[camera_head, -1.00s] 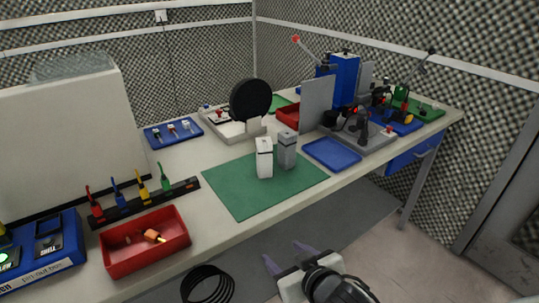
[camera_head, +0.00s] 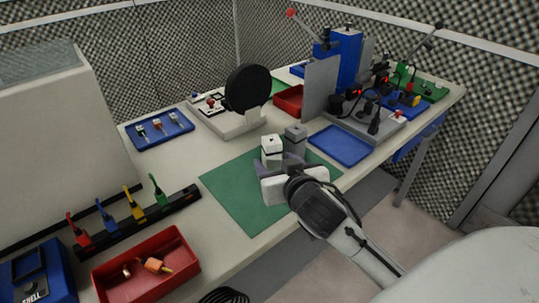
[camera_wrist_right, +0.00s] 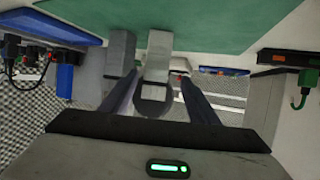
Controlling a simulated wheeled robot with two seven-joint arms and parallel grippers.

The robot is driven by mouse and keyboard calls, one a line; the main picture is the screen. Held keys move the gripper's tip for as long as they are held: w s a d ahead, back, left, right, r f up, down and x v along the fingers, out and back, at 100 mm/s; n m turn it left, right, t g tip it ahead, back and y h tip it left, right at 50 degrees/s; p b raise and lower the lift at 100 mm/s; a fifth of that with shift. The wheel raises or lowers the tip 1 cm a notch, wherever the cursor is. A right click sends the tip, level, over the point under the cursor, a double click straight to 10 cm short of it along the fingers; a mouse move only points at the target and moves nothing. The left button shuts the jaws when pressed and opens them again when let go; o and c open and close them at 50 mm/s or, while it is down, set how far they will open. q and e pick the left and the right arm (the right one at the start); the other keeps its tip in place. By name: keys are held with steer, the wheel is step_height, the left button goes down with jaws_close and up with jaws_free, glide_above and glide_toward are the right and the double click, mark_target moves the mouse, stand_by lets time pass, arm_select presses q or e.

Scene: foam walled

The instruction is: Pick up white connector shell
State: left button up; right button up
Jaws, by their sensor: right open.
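The white connector shell (camera_head: 272,146) stands upright on the green mat (camera_head: 238,197), its lower part hidden by my right gripper in the head view. A similar grey shell (camera_head: 296,136) stands close beside it, to the right. My right gripper (camera_head: 278,164) is open at the white shell. In the right wrist view, which is upside down, the white shell (camera_wrist_right: 158,62) appears between the two open fingers (camera_wrist_right: 159,80), and the grey shell (camera_wrist_right: 121,52) is just outside the left one. Contact cannot be told. My left gripper is not in view.
A blue tray (camera_head: 341,145) lies right of the mat. A red bin (camera_head: 188,245) and a rack with coloured tools (camera_head: 137,220) are to the left. A black disc on a stand (camera_head: 247,90) is behind. The mat's left part is clear.

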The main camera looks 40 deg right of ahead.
mark_target(274, 157)
steer(key=shift+d+p+x, duration=0.15)
steer(key=shift+p+x, duration=0.05)
steer(key=shift+x, duration=1.4)
steer(key=shift+d+p+x, duration=0.2)
steer(key=shift+x, duration=1.35)
steer(key=shift+s, duration=0.1)
steer(key=c, duration=1.2)
